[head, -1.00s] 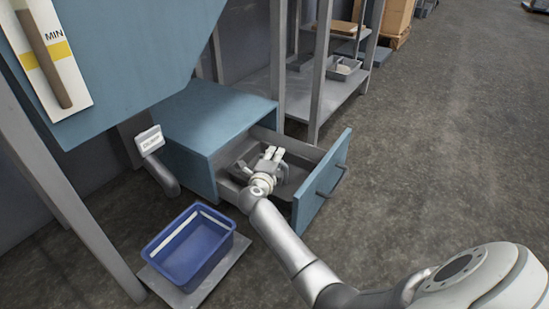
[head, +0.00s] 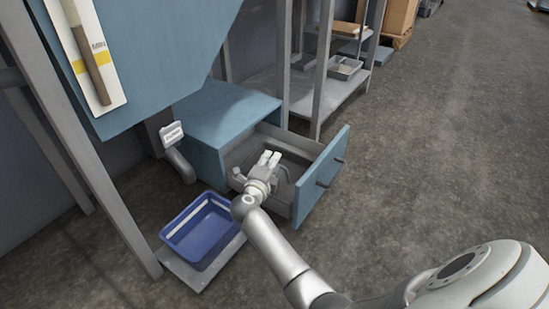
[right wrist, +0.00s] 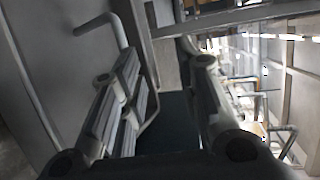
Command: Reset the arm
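My right gripper (head: 268,160) is over the open drawer of the blue cabinet in the head view, with its pale fingertips pointing away from me. In the right wrist view its two fingers stand apart, and I see nothing held between them (right wrist: 168,85). The gripper and wrist hide part of the drawer's inside, so I cannot tell clearly what lies in it. My left gripper is in neither view.
The drawer front (head: 325,172) with its handle sticks out right of my gripper. The blue cabinet (head: 222,112) stands behind it. A blue bin (head: 200,264) sits on a grey platform (head: 187,279) to the left. Shelving posts (head: 321,70) rise behind. The floor at right is clear.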

